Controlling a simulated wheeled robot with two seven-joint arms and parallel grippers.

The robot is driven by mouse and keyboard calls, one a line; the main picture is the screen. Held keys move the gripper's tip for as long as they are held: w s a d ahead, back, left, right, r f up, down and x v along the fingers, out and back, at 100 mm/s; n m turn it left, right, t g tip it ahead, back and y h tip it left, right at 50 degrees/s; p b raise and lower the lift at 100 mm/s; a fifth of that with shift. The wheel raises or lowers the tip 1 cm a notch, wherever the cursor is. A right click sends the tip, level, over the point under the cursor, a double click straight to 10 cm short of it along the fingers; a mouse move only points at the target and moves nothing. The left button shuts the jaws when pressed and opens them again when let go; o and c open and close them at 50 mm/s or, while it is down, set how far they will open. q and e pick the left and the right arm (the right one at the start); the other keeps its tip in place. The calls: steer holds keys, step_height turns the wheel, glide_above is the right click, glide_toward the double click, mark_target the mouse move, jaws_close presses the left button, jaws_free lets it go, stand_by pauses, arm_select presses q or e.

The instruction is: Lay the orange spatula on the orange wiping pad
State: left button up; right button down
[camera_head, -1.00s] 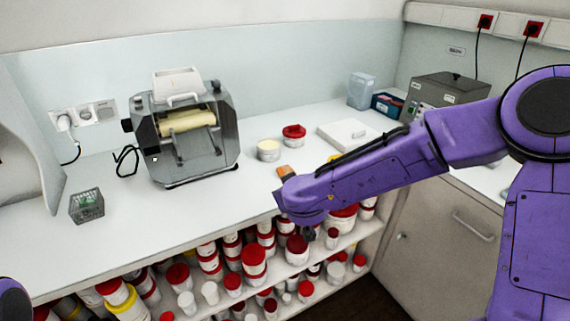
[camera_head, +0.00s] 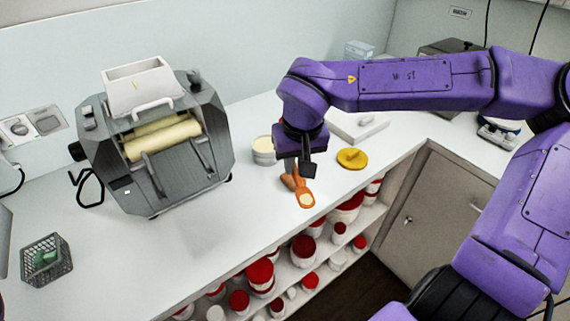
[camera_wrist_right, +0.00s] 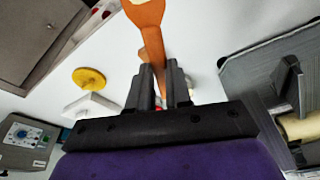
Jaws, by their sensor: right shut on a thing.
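The orange spatula (camera_head: 306,199) has a pale cream patch on its broad end. My right gripper (camera_head: 303,172) is shut on its handle, above the counter near the front edge. In the right wrist view, the spatula (camera_wrist_right: 146,12) rises from between the fingers (camera_wrist_right: 165,85). An orange piece (camera_head: 288,182), apparently the wiping pad, shows just left of the fingers in the head view; it is mostly hidden. I cannot tell whether the spatula touches it. My left gripper is out of view.
A cream jar (camera_head: 264,151) stands behind the gripper. A yellow round piece (camera_head: 352,158) and a white flat box (camera_head: 358,125) lie to the right. The roller mill (camera_head: 155,145) and a wire basket (camera_head: 46,258) stand left. The counter between mill and front edge is clear.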

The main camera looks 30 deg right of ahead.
steer(key=w+d+f, duration=0.2)
steer(key=w, duration=0.1)
steer(key=w+d+f+p, duration=0.1)
steer(key=w+d+f, duration=0.1)
steer(key=w+f, duration=0.1)
steer(key=w+d+f+p, duration=0.1)
steer(key=w+d+f, duration=0.1)
steer(key=w+f, duration=0.1)
steer(key=shift+w+f, duration=0.1)
steer(key=shift+w, duration=0.25)
steer(key=shift+w+f, duration=0.15)
steer(key=shift+f, duration=0.2)
steer(key=x, duration=0.2)
steer(key=shift+s+f, duration=0.2)
steer(key=shift+f, duration=0.2)
steer(key=shift+w+d+f, duration=0.1)
steer(key=shift+w+f, duration=0.05)
steer(key=shift+f, duration=0.15)
steer(key=c, duration=1.1)
jaws_free()
steer(key=shift+o, duration=0.2)
steer(key=v, duration=1.2)
